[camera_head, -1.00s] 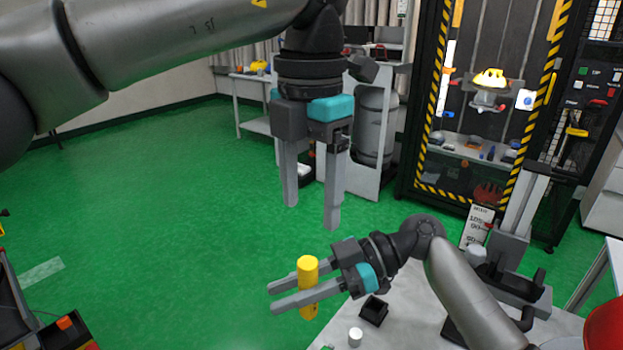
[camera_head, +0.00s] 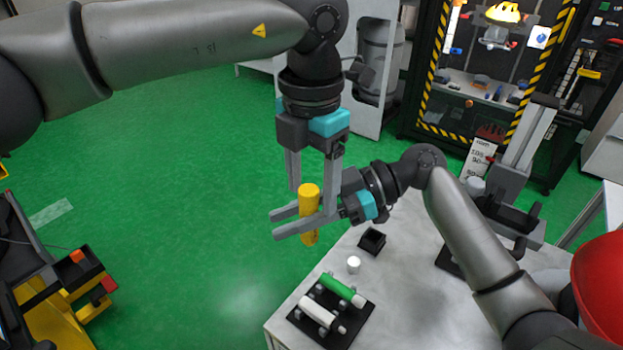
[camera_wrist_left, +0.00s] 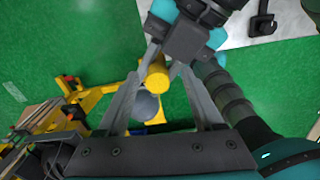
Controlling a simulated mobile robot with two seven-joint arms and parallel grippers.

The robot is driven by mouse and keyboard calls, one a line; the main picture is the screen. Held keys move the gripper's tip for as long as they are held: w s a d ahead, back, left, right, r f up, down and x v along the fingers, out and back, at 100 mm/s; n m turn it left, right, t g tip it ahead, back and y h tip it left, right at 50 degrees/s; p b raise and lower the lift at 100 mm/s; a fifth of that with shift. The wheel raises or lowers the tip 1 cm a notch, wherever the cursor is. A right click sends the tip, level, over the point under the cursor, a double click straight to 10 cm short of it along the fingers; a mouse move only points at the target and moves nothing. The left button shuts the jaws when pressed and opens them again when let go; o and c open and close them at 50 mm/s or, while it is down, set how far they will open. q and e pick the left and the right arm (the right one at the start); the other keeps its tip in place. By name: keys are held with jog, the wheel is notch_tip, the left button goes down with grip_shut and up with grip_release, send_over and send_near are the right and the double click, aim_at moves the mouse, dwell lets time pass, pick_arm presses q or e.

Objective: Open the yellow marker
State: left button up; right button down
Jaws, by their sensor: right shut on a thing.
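The yellow marker (camera_head: 309,231) stands roughly upright in the air, with its top end (camera_wrist_left: 156,73) also showing in the left wrist view. My right gripper (camera_head: 275,225) reaches in from the right and is shut on the marker around its middle. My left gripper (camera_head: 312,200) points down from above, its fingers open on either side of the marker's upper part. In the left wrist view the marker's top lies between the left fingers; I cannot tell whether either one touches it.
A light table (camera_head: 393,297) carries a black holder (camera_head: 330,312) with a green marker (camera_head: 342,289) and a white marker (camera_head: 320,312). A small white cylinder (camera_head: 353,264) and a black box (camera_head: 372,241) stand nearby.

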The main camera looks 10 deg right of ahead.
pick_arm(q)
grip_shut()
dwell(0.3)
jog(key=shift+r, duration=0.1)
dwell(0.6)
jog(key=shift+r, duration=1)
